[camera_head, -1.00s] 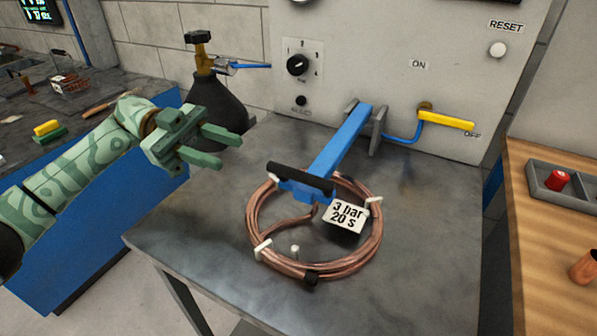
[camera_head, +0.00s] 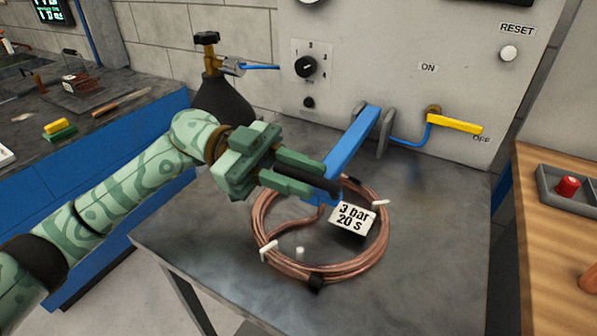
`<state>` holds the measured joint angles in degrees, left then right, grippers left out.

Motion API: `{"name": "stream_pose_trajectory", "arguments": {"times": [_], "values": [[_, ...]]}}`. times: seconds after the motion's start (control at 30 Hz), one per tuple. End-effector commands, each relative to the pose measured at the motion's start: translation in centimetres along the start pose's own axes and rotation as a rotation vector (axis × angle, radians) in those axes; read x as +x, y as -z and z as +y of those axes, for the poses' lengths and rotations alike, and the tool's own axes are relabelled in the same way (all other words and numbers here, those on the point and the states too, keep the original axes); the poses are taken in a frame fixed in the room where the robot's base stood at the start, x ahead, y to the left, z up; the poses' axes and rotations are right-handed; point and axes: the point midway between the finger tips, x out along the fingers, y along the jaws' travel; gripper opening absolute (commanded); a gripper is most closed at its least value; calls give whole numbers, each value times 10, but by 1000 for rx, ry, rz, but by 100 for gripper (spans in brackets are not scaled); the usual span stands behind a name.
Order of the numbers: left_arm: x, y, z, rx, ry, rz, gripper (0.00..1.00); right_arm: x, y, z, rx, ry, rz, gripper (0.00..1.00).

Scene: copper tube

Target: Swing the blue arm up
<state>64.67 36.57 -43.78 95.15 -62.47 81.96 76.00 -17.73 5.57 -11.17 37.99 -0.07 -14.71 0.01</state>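The blue arm (camera_head: 354,142) slopes down from its grey bracket (camera_head: 385,131) at the panel toward the front of the metal bench. Its black crossbar handle (camera_head: 326,187) is low, above the copper tube coil (camera_head: 372,253). My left gripper (camera_head: 316,183) is at the handle's left part, with one green finger on each side of the bar. The fingers look apart; whether they touch the bar is hard to tell. Part of the handle is hidden by the fingers. My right gripper is not in view.
A yellow valve lever (camera_head: 455,124) points to OFF on the panel. A dark gas bottle (camera_head: 226,101) stands behind my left arm. The bench's right side is clear.

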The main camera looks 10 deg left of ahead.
Motion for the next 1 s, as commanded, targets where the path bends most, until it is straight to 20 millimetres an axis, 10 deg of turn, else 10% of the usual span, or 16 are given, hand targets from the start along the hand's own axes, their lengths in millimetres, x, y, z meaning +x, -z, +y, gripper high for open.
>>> {"name": "stream_pose_trajectory", "arguments": {"times": [0.37,1.0], "values": [[0,7,-2,-11,1,-1,0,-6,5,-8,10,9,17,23],[1,112,-76,-399,1,-2,0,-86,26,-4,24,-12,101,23]]}}
